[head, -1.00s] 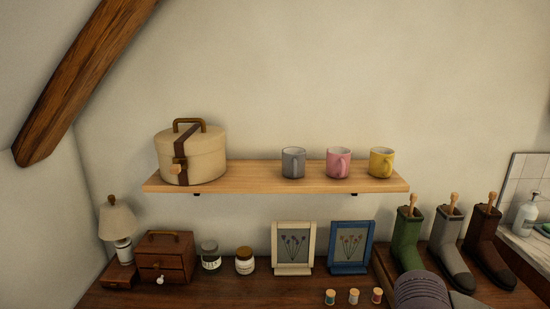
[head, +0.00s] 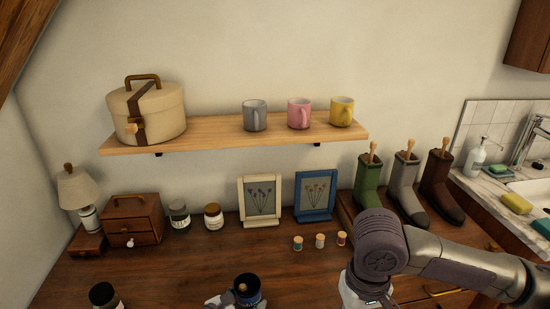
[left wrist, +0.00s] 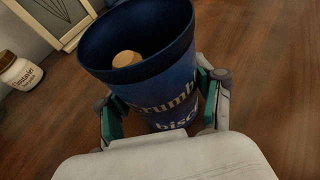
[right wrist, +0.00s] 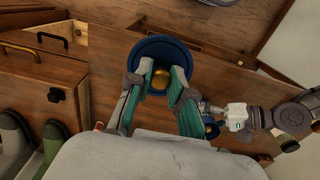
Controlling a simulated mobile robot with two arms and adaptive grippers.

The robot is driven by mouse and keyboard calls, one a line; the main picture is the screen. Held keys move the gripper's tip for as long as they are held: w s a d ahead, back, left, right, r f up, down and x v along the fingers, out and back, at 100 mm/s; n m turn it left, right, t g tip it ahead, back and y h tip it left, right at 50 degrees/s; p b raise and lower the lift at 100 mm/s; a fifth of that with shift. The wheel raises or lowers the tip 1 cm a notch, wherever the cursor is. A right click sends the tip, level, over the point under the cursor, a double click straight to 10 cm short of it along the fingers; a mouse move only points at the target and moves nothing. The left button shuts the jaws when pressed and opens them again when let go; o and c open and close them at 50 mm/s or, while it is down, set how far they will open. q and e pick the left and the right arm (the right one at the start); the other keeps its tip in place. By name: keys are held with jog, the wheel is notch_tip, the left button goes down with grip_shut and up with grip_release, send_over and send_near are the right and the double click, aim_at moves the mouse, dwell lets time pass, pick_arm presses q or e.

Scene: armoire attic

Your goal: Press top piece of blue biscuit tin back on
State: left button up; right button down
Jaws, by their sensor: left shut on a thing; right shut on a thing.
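The open blue biscuit tin (left wrist: 160,85) with pale lettering stands upright in the left wrist view. A tan round thing (left wrist: 126,58) shows inside it. My left gripper (left wrist: 163,105) is shut around the tin's sides. The tin (head: 249,291) is at the bottom of the head view, with my left gripper (head: 232,299) beside it. In the right wrist view my right gripper (right wrist: 157,80) is shut on the gold knob (right wrist: 160,79) of the round blue lid (right wrist: 143,48). The lid is apart from the tin (right wrist: 212,130). The lid is outside the head view.
A dark-lidded jar (head: 105,296) stands left of the tin. Several thread spools (head: 320,241), two picture frames (head: 262,200), and boots (head: 369,185) stand behind. A shelf (head: 225,131) with mugs and a hatbox hangs above. The dark wooden top (head: 180,268) is bare around the tin.

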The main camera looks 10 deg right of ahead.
jog(key=shift+w, duration=0.1)
jog(key=w+a+f+m, duration=0.2)
jog(key=w+a+m, duration=0.3)
jog(key=w+a, duration=1.3)
jog(key=shift+a, duration=0.5)
jog(key=shift+s, duration=0.1)
jog(key=shift+f, duration=1.85)
jog(key=shift+f, duration=0.9)
jog(key=c, duration=1)
grip_release()
jog(key=shift+o, duration=0.2)
